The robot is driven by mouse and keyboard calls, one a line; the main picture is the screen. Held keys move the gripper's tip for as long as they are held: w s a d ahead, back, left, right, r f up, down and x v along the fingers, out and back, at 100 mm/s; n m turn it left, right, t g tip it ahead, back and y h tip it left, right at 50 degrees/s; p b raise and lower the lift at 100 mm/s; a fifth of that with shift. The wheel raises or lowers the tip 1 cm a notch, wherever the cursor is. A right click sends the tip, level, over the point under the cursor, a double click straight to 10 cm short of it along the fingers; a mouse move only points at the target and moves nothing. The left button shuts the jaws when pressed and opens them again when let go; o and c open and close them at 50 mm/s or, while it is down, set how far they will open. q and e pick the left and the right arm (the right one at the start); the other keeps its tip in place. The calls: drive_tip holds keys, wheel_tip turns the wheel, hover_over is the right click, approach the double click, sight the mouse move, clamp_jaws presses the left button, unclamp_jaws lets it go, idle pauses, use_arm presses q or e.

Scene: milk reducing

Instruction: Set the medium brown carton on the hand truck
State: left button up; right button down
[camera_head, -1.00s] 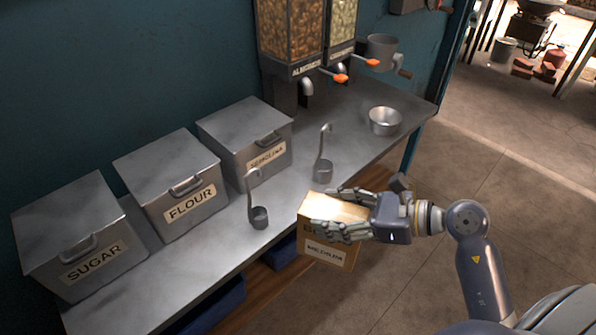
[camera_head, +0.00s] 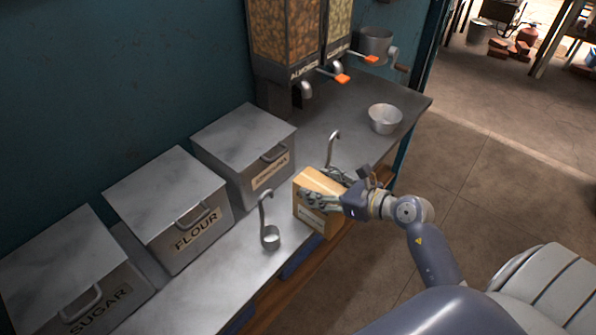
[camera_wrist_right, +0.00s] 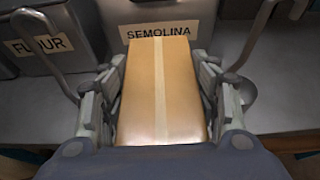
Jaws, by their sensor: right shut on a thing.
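The brown carton (camera_head: 311,213) has a strip of tape along its top and a pale label on its side. It is at the front edge of the metal counter in the head view; I cannot tell whether it touches the counter. My right gripper (camera_head: 326,191) is shut on it. In the right wrist view the carton (camera_wrist_right: 162,95) sits upright between the fingers of my right gripper (camera_wrist_right: 160,100), which press on both sides. My left gripper is not in view. No hand truck shows in these frames.
The counter (camera_head: 215,292) holds bins labelled sugar (camera_head: 65,275), flour (camera_head: 168,210) and semolina (camera_head: 243,155). Ladles (camera_head: 269,238) stand near the carton. A metal bowl (camera_head: 384,119) and dispensers (camera_head: 287,40) are farther back. The floor (camera_head: 490,190) to the right is open.

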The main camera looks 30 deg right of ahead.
sight(300, 175)
drive_tip(key=w, duration=0.1)
drive_tip(key=w+a, duration=0.1)
drive_tip(key=w, duration=0.1)
drive_tip(key=shift+w+a+r, duration=0.1)
drive_tip(key=shift+w+a, duration=0.05)
drive_tip(key=shift+a, duration=0.05)
drive_tip(key=shift+w+a, duration=0.1)
drive_tip(key=shift+w, duration=0.15)
drive_tip(key=w, duration=0.1)
drive_tip(key=w+a, duration=0.1)
drive_tip(key=w+p, duration=0.1)
drive_tip(key=shift+w+a+r, duration=0.1)
drive_tip(key=shift+w+a, duration=0.1)
drive_tip(key=shift+a, duration=0.05)
drive_tip(key=shift+f, duration=0.35)
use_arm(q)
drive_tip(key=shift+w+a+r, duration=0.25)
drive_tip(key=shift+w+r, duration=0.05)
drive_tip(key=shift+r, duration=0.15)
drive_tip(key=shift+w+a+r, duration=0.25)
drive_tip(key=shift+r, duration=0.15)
use_arm(e)
drive_tip(key=shift+s, duration=0.1)
drive_tip(key=shift+d+f, duration=0.1)
drive_tip(key=shift+f, duration=0.05)
